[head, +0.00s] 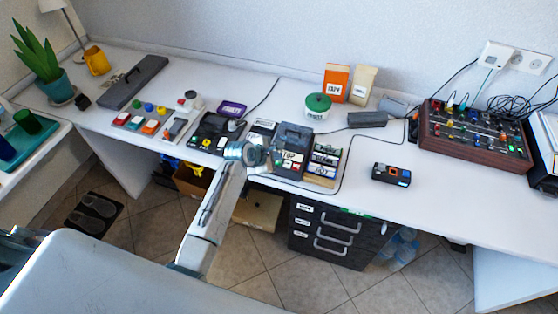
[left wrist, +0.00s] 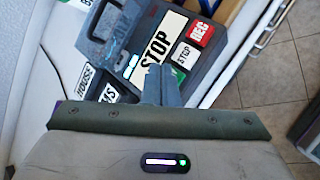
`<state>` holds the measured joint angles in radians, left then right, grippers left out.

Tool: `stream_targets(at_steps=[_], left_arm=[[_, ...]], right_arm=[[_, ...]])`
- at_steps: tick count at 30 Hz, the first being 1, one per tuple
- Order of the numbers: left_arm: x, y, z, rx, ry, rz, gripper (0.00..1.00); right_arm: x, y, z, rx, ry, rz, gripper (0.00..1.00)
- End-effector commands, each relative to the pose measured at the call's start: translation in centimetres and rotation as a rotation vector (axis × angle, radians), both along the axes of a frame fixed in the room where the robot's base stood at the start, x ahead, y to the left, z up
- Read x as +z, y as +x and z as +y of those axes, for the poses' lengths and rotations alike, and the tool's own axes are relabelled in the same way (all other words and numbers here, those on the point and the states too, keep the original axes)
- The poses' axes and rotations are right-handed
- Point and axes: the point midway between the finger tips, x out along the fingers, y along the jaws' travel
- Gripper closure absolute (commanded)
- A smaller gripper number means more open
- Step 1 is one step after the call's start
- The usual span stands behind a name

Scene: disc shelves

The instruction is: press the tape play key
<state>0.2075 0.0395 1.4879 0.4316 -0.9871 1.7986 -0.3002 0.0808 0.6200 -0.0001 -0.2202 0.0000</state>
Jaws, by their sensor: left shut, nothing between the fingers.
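The dark grey tape recorder (head: 293,138) stands on the white desk near the middle of the head view, with a label reading STOP. In the left wrist view the recorder (left wrist: 112,28) shows a red REC key (left wrist: 201,33), a white STOP key (left wrist: 185,54) and a green key (left wrist: 179,74). The green key is partly hidden by my fingers, and its marking cannot be read. My left gripper (head: 270,158) is shut and empty at the recorder's front; its fingertips (left wrist: 161,68) are beside the green key. I cannot tell whether they touch it. My right gripper is not in view.
Cassettes in a holder (head: 324,160) stand right of the recorder. A black device (head: 215,132) stands to its left. A small dark box (head: 391,174) and a wood-sided mixer (head: 474,137) are farther right. A cable crosses the desk. Drawers (head: 334,232) stand below.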

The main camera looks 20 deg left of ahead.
Motion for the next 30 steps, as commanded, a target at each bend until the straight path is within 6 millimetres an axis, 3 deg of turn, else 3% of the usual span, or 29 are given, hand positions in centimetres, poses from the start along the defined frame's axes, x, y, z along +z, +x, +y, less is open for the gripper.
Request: stream_targets(at_steps=[30], left_arm=[[-0.95,-0.03,-0.02,-0.001,0.0,0.001,1.0]], right_arm=[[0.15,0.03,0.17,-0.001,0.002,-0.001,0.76]])
